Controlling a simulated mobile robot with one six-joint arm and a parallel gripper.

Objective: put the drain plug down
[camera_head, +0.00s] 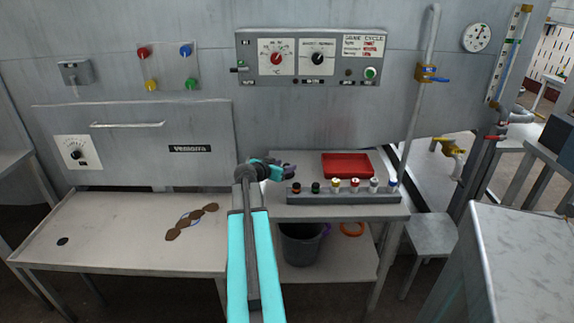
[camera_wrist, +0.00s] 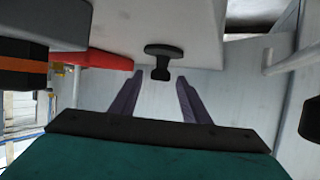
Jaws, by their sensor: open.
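A dark drain plug (camera_wrist: 163,50), with a wide flange and a short stem, shows in the wrist view against the pale bench top. Its stem lies in line with the gap between my fingertips; I cannot tell whether they touch it. My gripper (camera_wrist: 158,80) is open, its two dark purple fingers spread apart. In the head view my gripper (camera_head: 288,170) is low over the left part of the right-hand bench (camera_head: 310,212), behind the row of capped bottles. I cannot make out the plug apart from the fingers there.
A red tray (camera_head: 347,172) and a grey rack (camera_head: 345,197) with several capped bottles are on the bench. A dark bucket (camera_head: 302,245) and an orange ring (camera_head: 352,229) are below.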

